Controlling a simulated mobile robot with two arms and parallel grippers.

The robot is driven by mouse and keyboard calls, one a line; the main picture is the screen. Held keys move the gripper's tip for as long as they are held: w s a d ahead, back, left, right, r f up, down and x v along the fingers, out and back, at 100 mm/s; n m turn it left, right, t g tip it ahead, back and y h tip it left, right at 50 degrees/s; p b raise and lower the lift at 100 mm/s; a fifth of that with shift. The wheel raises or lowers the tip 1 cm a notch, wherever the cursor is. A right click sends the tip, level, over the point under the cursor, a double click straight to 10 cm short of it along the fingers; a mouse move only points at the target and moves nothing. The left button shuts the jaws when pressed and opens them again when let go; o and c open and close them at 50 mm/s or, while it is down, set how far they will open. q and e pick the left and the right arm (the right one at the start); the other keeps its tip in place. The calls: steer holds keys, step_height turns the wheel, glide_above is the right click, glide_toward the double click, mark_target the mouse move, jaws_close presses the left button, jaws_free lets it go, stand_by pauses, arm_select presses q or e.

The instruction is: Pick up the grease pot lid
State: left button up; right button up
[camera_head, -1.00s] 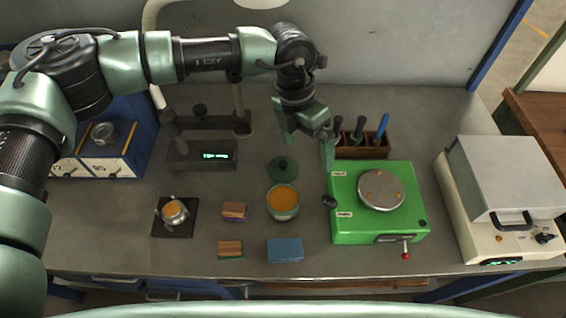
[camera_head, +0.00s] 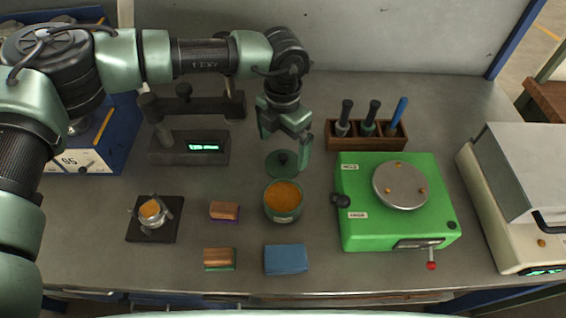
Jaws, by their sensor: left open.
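The grease pot lid (camera_head: 281,164) is a dark green disc with a black knob, lying on the bench just behind the grease pot. The grease pot (camera_head: 283,201) is a green round pot, open, with orange grease inside. My left gripper (camera_head: 285,148) is open, pointing down above the lid, with one finger to the left and one to the right of it in the picture. The height of the fingertips above the knob is hard to tell. My right gripper is not in view.
A green machine (camera_head: 398,228) with a round plate stands to the right. A tool rack (camera_head: 368,143) is behind it. A blue block (camera_head: 286,259), wooden-topped blocks (camera_head: 219,257) and a black stand (camera_head: 163,232) lie in front and left. A digital display device (camera_head: 190,147) stands left of the lid.

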mark_target(283, 156)
arm_select(q)
step_height(283, 156, down, 4)
steer(key=shift+s+f+b, duration=0.1)
steer(key=shift+s+b, duration=0.05)
steer(key=shift+b, duration=0.5)
steer(key=shift+w+f, duration=0.2)
steer(key=shift+w, duration=0.05)
steer(key=shift+s+r, duration=0.1)
steer(key=shift+s, duration=0.1)
steer(key=c, duration=0.9)
steer(key=shift+w, duration=0.1)
steer(key=c, duration=0.6)
steer(key=shift+o, duration=0.2)
steer(key=shift+r, duration=0.1)
